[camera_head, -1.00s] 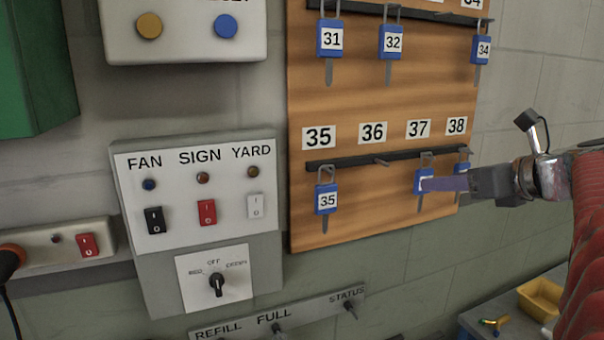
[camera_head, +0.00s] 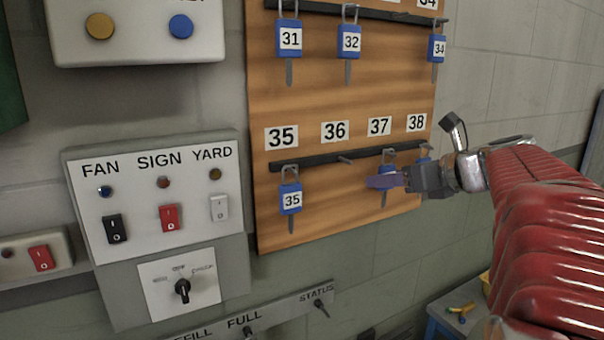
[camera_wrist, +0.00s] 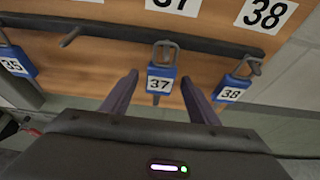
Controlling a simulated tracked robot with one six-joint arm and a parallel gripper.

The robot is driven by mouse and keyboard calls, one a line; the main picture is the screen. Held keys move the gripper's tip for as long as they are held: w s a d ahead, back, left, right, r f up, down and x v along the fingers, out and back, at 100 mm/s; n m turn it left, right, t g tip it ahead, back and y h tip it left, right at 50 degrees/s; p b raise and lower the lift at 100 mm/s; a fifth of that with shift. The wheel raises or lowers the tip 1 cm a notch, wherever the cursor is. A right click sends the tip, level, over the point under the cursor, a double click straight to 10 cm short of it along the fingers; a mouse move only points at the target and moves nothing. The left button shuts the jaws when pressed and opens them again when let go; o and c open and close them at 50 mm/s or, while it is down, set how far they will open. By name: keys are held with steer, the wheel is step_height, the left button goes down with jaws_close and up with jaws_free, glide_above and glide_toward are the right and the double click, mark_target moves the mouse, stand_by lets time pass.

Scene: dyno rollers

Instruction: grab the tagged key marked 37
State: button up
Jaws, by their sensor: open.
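The key marked 37 has a blue tag with a white label (camera_wrist: 160,83) and hangs by its loop from the lower rail of the wooden key board. In the wrist view the tag is centred just beyond and between the two fingertips of my gripper (camera_wrist: 161,92), which is open and empty. In the head view my gripper (camera_head: 385,181) is in front of the key's tag (camera_head: 388,170) and hides most of it. The key's shaft shows below the fingers.
Key 38 (camera_wrist: 231,92) hangs close on the right, and key 35 (camera_head: 291,199) hangs further left. The hook under label 36 (camera_head: 335,131) is empty. Several keys hang on the upper rail (camera_head: 375,12). A switch panel (camera_head: 160,195) stands left of the board.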

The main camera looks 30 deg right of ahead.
steer(key=shift+c, duration=0.2)
steer(key=c, duration=1.1)
steer(key=shift+r, duration=0.15)
steer(key=shift+r, duration=0.6)
steer(key=s, duration=1.8)
steer(key=shift+d, duration=0.25)
